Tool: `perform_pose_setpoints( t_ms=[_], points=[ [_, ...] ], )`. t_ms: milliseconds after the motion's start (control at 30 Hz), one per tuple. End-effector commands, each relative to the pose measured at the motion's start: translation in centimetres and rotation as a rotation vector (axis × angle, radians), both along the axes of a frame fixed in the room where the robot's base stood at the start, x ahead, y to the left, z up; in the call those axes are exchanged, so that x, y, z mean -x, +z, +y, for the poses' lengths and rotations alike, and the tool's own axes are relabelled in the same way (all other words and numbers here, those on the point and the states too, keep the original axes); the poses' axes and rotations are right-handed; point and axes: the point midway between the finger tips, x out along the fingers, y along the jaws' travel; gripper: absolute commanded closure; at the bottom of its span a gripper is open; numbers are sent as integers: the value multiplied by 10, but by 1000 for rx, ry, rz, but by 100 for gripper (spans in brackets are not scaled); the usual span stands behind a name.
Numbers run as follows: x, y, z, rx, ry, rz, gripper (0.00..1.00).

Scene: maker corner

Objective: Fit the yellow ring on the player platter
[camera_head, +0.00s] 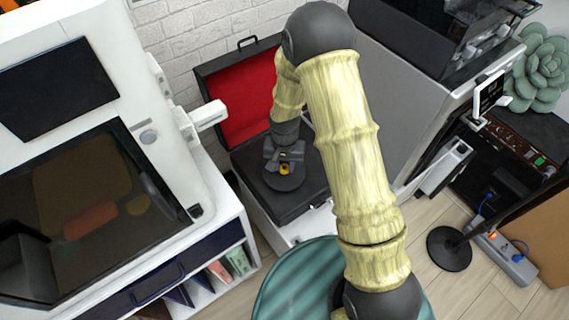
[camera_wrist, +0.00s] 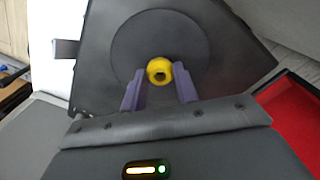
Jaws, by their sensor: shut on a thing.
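The yellow ring (camera_wrist: 159,70) is between the purple-grey fingertips of my gripper (camera_wrist: 159,76), which is shut on it. In the head view, the ring (camera_head: 285,170) shows as a small yellow spot below my gripper (camera_head: 285,160), over the platter (camera_head: 286,184). I cannot tell whether the ring touches the platter. No spindle is visible.
The player is a dark case with an open, red-lined lid (camera_head: 238,100) behind my arm. It stands on a white cabinet beside a large white machine (camera_head: 150,137) at left and a grey machine (camera_head: 385,90) at right. A teal round surface (camera_head: 300,285) is in front.

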Motion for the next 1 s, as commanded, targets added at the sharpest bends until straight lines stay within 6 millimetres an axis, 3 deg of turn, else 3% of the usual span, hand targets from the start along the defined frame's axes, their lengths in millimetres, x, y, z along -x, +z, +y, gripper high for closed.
perform_pose_setpoints(
  t_ms=[1000],
  points=[
    [0, -7, 0, 0, 0, 0, 91]
  ],
)
